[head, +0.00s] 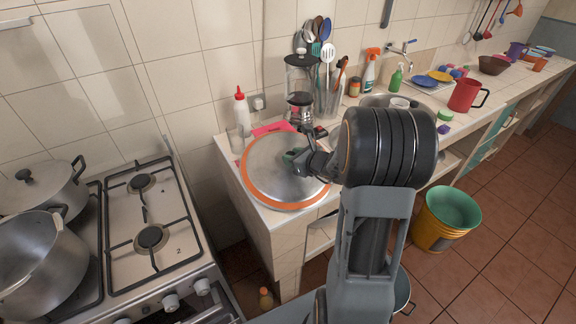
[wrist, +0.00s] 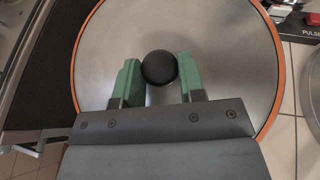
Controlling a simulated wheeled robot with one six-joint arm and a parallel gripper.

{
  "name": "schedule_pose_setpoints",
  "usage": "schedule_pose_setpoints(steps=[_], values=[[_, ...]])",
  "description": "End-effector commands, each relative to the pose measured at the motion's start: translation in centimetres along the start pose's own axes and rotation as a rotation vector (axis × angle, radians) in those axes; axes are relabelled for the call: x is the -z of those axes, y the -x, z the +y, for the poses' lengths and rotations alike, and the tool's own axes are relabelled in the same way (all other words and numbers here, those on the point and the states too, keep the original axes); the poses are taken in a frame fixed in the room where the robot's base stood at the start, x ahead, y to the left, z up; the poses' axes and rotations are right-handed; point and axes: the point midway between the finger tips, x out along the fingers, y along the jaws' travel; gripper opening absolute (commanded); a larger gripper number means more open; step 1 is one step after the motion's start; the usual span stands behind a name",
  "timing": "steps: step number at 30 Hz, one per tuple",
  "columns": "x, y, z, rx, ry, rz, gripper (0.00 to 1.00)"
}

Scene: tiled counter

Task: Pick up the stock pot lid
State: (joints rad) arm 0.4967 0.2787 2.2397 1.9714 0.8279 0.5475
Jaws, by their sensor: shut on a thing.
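The stock pot lid (head: 272,182) is a large round metal disc with an orange rim, at the left end of the tiled counter in the head view. It also fills much of the wrist view (wrist: 110,45). Its round black knob (wrist: 160,67) is at the centre. My gripper (wrist: 160,75) has its green fingers on either side of the knob, shut on it. In the head view my gripper (head: 296,158) is at the lid's middle, partly hidden by my arm. I cannot tell whether the lid touches the counter.
A white bottle with a red cap (head: 242,110), a glass (head: 236,140) and a blender (head: 300,85) stand behind the lid. The stove (head: 150,215) with two pots is at the left. A yellow-green bucket (head: 446,220) stands on the floor at the right.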

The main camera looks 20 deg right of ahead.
Motion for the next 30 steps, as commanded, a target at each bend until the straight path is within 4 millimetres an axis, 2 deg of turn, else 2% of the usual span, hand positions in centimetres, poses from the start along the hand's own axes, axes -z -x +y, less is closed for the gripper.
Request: schedule_pose_setpoints(steps=[1,3,14,20,26,30], values=[[0.0,0.0,0.0,0.000,0.000,0.000,0.07],[0.0,0.0,0.0,0.000,0.000,0.000,0.00],[-0.1,0.0,0.0,0.000,0.001,-0.001,0.00],[-1.2,0.4,-0.1,0.000,0.003,-0.003,0.00],[-4.3,1.7,-0.3,0.001,0.006,-0.006,0.00],[-8.2,3.4,-0.6,0.003,0.008,-0.007,0.00]])
